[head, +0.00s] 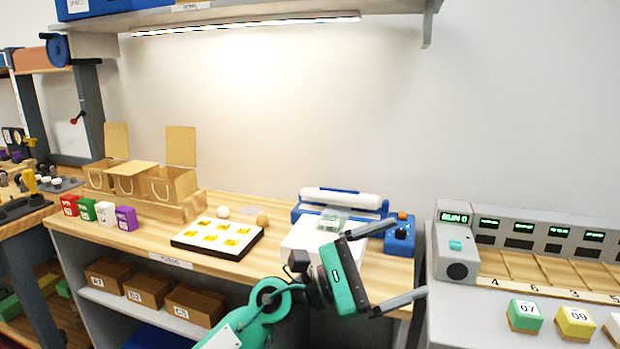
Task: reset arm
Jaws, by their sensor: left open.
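My left gripper (392,264) shows in the head view in front of the right end of the wooden counter (285,255). Its two grey fingers are spread wide apart and nothing is between them. The green arm (240,328) comes up from the bottom edge. The gripper hides part of a white block or pad on the counter behind it. My right gripper does not show.
A white tray with yellow squares (218,238), several coloured blocks (125,218) and cardboard boxes (132,178) stand on the counter. A blue sealer-like device (310,208) is behind the gripper. A grey console (457,262) with numbered cubes (525,314) stands at right.

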